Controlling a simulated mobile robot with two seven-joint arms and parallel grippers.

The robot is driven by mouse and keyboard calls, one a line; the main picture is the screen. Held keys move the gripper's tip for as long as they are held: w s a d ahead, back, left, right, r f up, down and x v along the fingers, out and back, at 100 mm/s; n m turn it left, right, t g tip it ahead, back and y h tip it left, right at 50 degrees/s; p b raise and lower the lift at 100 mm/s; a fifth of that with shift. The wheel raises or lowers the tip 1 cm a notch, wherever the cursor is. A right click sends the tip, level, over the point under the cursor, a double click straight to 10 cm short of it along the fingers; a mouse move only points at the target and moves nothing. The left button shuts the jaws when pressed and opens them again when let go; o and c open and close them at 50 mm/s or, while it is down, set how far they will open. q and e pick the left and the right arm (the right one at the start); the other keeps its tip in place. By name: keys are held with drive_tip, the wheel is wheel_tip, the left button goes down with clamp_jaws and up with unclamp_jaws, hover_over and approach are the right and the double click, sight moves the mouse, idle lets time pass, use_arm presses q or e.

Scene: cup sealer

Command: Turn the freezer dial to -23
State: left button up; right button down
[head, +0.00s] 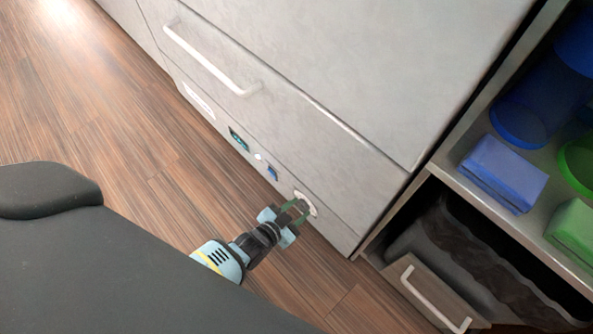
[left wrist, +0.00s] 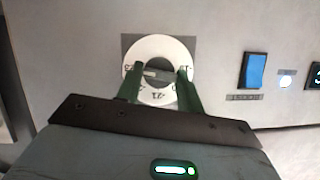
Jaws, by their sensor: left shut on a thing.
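The freezer dial (head: 312,203) is a round white disc low on the right end of the grey freezer front. In the left wrist view the dial (left wrist: 158,50) shows as a white ring with dark numbers on a grey square plate. My left gripper (head: 296,211) is at the dial, its two green fingers on either side of the centre knob. In the left wrist view the left gripper (left wrist: 160,82) is shut on the knob. My right gripper is not in view.
Left of the dial in the head view are a blue switch (head: 272,173), a white round light (head: 258,157) and a small display (head: 239,139). A white drawer handle (head: 208,62) sticks out above. An open shelf with a blue sponge (head: 503,174) stands at the right. The wooden floor (head: 110,110) is clear.

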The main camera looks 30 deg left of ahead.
use_arm(q)
drive_tip(key=o, duration=0.8)
drive_tip(key=shift+o, duration=1)
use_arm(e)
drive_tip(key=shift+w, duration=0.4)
use_arm(q)
drive_tip(key=p+v, duration=0.3)
drive_tip(key=v, duration=0.4)
drive_tip(key=shift+s+r+p, duration=0.15)
drive_tip(key=shift+s+p, duration=0.2)
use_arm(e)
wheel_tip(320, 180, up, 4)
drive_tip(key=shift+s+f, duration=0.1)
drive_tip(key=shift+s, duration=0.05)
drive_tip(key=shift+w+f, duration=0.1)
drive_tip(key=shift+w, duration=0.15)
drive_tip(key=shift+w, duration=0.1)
